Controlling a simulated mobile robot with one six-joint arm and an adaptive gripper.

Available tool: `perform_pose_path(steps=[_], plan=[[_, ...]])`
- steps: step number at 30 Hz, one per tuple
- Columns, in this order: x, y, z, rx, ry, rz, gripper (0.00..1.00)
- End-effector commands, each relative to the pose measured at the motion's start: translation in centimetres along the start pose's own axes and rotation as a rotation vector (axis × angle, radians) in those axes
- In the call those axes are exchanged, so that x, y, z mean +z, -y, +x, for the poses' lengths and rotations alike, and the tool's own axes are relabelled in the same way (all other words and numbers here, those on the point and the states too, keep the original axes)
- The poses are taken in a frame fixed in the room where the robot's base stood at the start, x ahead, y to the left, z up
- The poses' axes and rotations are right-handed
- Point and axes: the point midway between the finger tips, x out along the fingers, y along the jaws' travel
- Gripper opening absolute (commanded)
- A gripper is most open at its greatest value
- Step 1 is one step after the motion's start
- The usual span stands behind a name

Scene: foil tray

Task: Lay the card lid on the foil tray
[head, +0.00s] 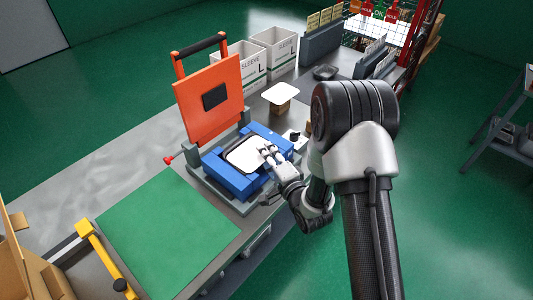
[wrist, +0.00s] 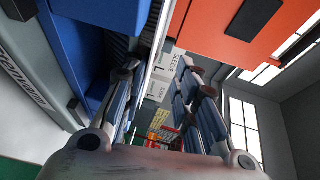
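A white card lid (head: 243,157) with rounded corners lies flat over the blue tray holder (head: 233,183) of the press. The foil tray is hidden beneath it; only a dark border shows around the card's left edge. My gripper (head: 268,153) is at the card's right edge. In the wrist view my gripper (wrist: 163,92) has its fingers spread apart. The card's thin white edge (wrist: 158,62) runs between them, close to the left finger and clear of the right one. I cannot tell whether the left finger touches the card.
The orange press lid (head: 211,98) stands open behind the holder. Another white card (head: 281,93) rests on a brown block further back. White sleeve boxes (head: 274,50) and a dark tray (head: 325,72) stand behind. A green mat (head: 168,235) lies clear at the front left.

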Motion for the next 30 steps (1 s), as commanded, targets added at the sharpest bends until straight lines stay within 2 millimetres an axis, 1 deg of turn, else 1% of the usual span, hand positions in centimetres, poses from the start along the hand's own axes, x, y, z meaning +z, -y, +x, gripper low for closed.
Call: perform_pose_path(steps=[5, 9, 12, 15, 18, 21, 30], plan=[[-0.1, -0.1, -3.4, 0.004, -0.003, 0.003, 0.28], [-0.1, 0.0, -6.5, 0.002, -0.003, 0.003, 0.28], [-0.1, 0.0, -8.4, 0.001, -0.003, 0.003, 0.28], [-0.1, 0.0, -9.8, 0.0, -0.003, 0.002, 0.28], [-0.1, 0.1, -10.7, -0.001, -0.003, 0.0, 0.28], [0.0, 0.1, -11.1, -0.003, -0.001, 0.0, 0.28], [0.0, 0.1, -11.2, -0.003, -0.001, 0.0, 0.28]])
